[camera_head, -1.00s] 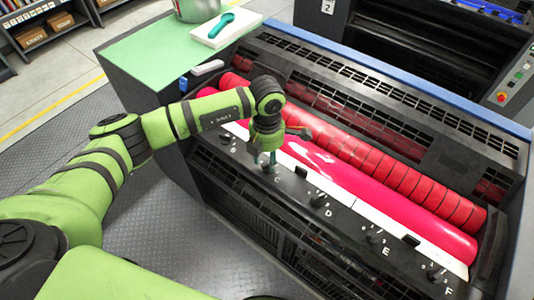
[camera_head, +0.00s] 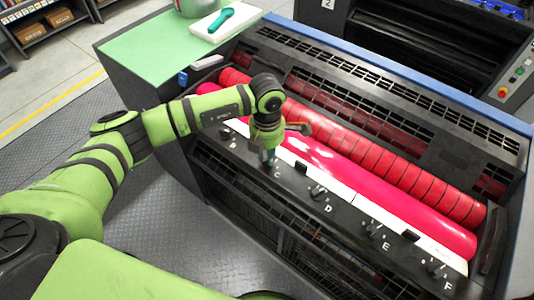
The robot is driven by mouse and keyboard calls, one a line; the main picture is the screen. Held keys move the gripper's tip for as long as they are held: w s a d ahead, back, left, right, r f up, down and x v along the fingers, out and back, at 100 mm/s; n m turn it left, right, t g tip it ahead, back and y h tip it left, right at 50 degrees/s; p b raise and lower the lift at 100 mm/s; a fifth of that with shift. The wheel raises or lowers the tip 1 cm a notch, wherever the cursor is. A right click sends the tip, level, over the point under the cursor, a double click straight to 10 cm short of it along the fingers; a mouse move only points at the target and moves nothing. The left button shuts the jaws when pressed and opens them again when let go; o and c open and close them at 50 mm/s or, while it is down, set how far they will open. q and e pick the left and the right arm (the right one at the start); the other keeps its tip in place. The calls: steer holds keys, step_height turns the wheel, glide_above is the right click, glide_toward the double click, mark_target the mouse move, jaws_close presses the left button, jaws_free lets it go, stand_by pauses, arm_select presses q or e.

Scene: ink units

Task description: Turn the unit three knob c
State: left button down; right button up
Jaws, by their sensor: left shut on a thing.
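The ink unit (camera_head: 400,215) has a red roller and a black front panel with a row of knobs and letters. The letter C shows just right of my left gripper (camera_head: 268,162), which points down at the panel and is shut on knob C. The knob is mostly hidden by the fingers. Knob D (camera_head: 318,192), knob E (camera_head: 374,230) and knob F (camera_head: 437,268) stand farther right along the panel. Another knob (camera_head: 227,132) stands to the left of the gripper. My right gripper is not in view.
A green-topped side table (camera_head: 150,62) at the upper left bears a white tray (camera_head: 226,25) with a teal tool and a metal can (camera_head: 200,6). Unit 2 (camera_head: 430,45) stands behind. The floor (camera_head: 50,130) at left is free.

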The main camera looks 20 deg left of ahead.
arm_select(q)
steer(key=n+b, duration=0.2)
steer(key=n, duration=0.2)
steer(key=shift+f+b, duration=0.15)
steer(key=shift+b, duration=0.2)
steer(key=n+b, duration=0.3)
steer(key=n, duration=0.2)
steer(key=shift+s, duration=0.15)
steer(key=n+b, duration=0.2)
steer(key=n, duration=0.3)
steer(key=shift+n, duration=0.4)
steer(key=n+b, duration=0.1)
steer(key=n, duration=0.3)
steer(key=shift+s+b, duration=0.15)
steer(key=shift+b, duration=0.2)
steer(key=shift+r+n, duration=0.2)
steer(key=shift+n, duration=0.1)
steer(key=c, duration=1.2)
jaws_free()
step_height(320, 180, up, 12)
